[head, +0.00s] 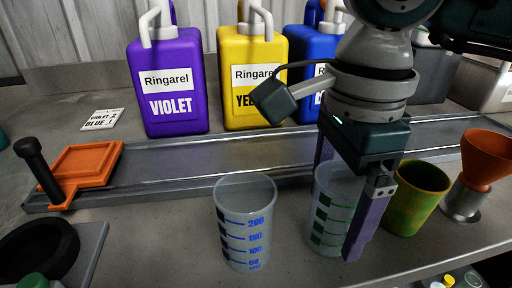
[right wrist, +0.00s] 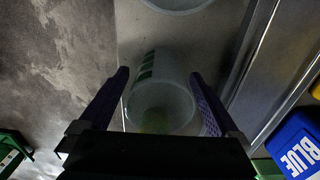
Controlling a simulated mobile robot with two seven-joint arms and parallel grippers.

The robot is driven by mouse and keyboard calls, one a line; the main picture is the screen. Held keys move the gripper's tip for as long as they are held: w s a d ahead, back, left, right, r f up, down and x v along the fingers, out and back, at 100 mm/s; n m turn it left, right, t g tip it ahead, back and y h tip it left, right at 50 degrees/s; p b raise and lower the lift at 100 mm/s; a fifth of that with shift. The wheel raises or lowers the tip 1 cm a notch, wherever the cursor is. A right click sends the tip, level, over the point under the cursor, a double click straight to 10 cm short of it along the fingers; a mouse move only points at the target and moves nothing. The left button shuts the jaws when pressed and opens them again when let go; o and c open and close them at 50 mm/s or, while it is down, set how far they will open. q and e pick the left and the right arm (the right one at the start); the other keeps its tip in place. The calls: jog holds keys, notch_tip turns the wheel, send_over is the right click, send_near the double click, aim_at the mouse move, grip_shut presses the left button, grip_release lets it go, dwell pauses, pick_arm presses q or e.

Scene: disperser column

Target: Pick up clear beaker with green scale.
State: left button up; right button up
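The clear beaker with green scale (head: 329,221) stands upright on the grey bench in the head view. In the right wrist view the beaker (right wrist: 160,100) shows its round rim and green marks between the fingers. My right gripper (head: 338,205) reaches down from above, with one purple finger on each side of the beaker. Its fingers (right wrist: 159,76) are spread and look open; slim gaps show beside the rim, though contact near the tips is hard to judge. My left gripper is not in view.
A clear beaker with blue scale (head: 245,225) stands to the left. A green-yellow cup (head: 417,200) is close on the right, then an orange funnel (head: 486,158). Behind are a metal rail (head: 220,158) and violet (head: 168,85), yellow (head: 250,50) and blue (head: 304,48) jugs.

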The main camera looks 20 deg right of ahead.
jog(key=c, duration=1.4)
jog(key=shift+c, duration=0.2)
